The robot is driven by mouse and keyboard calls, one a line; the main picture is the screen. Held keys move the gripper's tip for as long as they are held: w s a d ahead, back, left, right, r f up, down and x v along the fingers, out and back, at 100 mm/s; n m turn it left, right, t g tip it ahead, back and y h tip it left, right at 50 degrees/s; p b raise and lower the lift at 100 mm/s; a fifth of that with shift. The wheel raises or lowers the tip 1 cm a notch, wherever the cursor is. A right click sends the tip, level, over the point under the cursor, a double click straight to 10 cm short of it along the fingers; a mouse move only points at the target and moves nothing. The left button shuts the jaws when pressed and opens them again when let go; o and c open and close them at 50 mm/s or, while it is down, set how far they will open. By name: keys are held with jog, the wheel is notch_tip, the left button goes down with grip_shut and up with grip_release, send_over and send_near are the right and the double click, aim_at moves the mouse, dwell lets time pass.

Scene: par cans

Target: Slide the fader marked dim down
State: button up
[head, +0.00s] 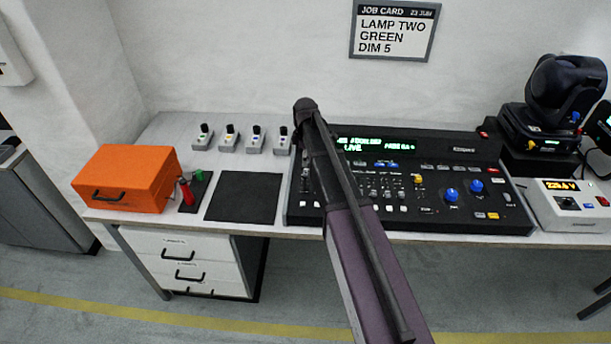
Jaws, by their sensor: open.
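The black lighting console (470,155) sits on the table right of centre, with a lit green display (385,146) along its back. Several white caps (403,209) show near its front edge, and small controls stand in rows behind them. I cannot read which fader is marked dim; the labels are too small. My arm crosses in front of the console's left part and hides some of its controls. My gripper cannot be made out in this view.
A job card (394,30) on the wall reads LAMP TWO GREEN DIM 5. Left of the console are a black mat (244,197), an orange box (125,178) and several small switch units (254,141). A moving-head lamp (560,95) and a meter box (573,204) stand right.

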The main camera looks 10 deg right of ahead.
aim_at(306, 172)
jog(key=shift+f+b, duration=2.8)
jog(key=shift+f, duration=0.3)
grip_shut()
